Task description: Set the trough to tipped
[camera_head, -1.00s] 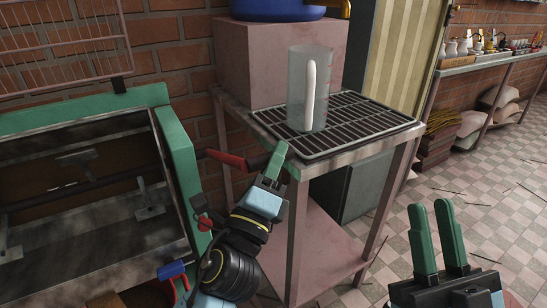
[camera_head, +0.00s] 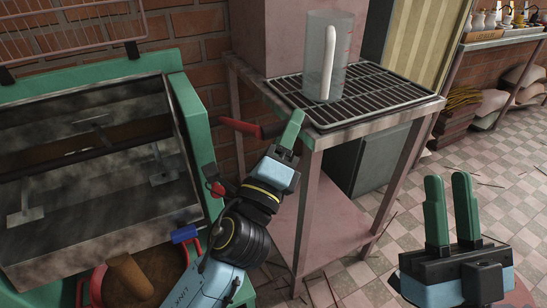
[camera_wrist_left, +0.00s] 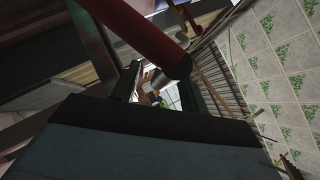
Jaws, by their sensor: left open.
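The trough (camera_head: 105,205) is a worn grey metal basin in a green frame (camera_head: 190,115), at the left of the head view. Its tilt is hard to judge. A shaft with paddles (camera_head: 160,168) runs inside it. A red handle with a dark end (camera_head: 242,127) sticks out right of the frame. My left gripper (camera_head: 291,133) is open beside the handle's dark end. In the left wrist view the red handle (camera_wrist_left: 130,22) crosses in front of the open fingers, and contact cannot be told. My right gripper (camera_head: 449,210) is empty, with a small gap between its fingers.
A pink metal stand (camera_head: 312,190) with a black rack (camera_head: 385,98) is close behind my left gripper. Tiled floor is open at right.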

